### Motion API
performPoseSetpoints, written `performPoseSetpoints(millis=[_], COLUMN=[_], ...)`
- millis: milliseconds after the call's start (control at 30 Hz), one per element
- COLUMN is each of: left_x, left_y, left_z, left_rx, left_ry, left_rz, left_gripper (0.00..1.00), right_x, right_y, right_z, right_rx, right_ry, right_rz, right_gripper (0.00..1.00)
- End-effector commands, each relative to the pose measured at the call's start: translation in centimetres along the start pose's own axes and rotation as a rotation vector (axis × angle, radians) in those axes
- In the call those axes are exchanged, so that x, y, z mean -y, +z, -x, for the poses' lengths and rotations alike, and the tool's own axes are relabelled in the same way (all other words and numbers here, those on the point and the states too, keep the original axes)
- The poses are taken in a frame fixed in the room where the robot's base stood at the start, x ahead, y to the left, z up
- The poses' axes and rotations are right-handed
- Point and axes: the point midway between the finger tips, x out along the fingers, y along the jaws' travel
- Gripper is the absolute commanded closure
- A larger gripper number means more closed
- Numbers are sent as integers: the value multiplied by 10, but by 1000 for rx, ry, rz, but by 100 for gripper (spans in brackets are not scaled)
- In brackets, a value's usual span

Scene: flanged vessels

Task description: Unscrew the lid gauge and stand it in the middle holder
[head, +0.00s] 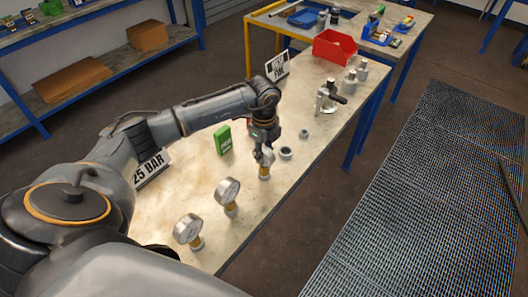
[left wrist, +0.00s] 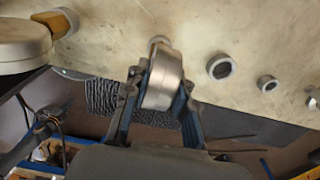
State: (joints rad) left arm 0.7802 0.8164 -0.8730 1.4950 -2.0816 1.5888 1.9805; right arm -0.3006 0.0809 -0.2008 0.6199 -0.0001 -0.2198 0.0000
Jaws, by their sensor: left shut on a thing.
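My left gripper (head: 264,154) is shut on a round metal gauge (left wrist: 163,82), which shows edge-on between the two fingers in the left wrist view. In the head view a brass-coloured fitting (head: 264,172) shows just under the gripper, at the table's front edge. I cannot tell whether the gauge is screwed into it or only stands there. Two other gauges with white dials, a middle one (head: 228,191) and a nearer one (head: 187,228), stand upright on brass-coloured fittings in the same row. Two grey ring-shaped sockets, (head: 286,153) and (head: 303,133), sit empty farther along. My right gripper is out of view.
A green box (head: 222,139) and a "25 BAR" sign (head: 152,170) stand behind the row. A metal fitting with a black handle (head: 329,97), small metal cylinders (head: 350,82) and a red bin (head: 334,46) are at the far end.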

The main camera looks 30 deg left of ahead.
Motion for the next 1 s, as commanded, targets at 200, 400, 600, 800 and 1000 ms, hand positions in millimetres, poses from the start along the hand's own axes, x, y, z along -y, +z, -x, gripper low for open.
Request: performPoseSetpoints(millis=[200,400,600,800,1000], left_x=[0,0,1,1,1], left_y=[0,0,0,0,0], left_z=[0,0,15,57,96], left_rx=[0,0,1,1,0], left_ry=[-1,0,-4,-7,-4], left_rz=[0,0,0,-1,-1], left_gripper=[48,48,48,48,48], right_x=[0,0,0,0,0], right_y=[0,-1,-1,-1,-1], right_z=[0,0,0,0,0], right_rx=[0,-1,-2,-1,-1], right_ry=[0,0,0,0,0], right_rz=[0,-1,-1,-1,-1], right_gripper=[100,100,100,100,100])
